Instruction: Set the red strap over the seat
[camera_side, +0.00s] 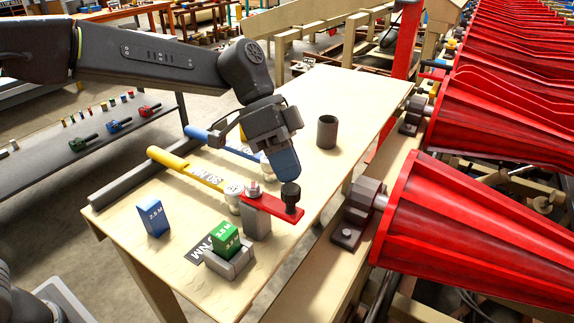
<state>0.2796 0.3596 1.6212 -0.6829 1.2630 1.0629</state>
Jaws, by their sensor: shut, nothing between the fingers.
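The red strap (272,207) lies flat, with its left part on top of an upright grey block (257,224). A stud with a nut (253,188) stands at its left end and a black knob (291,194) at its right end. The right end reaches out past the block. I cannot tell for certain which part is the seat; the grey block under the strap may be it. My gripper (287,176) points down just above and behind the black knob, its fingers shut and empty. I cannot tell whether it touches the knob.
A green block (226,236) sits in a grey holder (231,262) in front. A blue block (154,217) stands at left. Yellow (190,170) and blue (215,140) wrenches lie behind. A dark cup (327,132) stands farther back. Large red machine parts (470,230) flank the table's right side.

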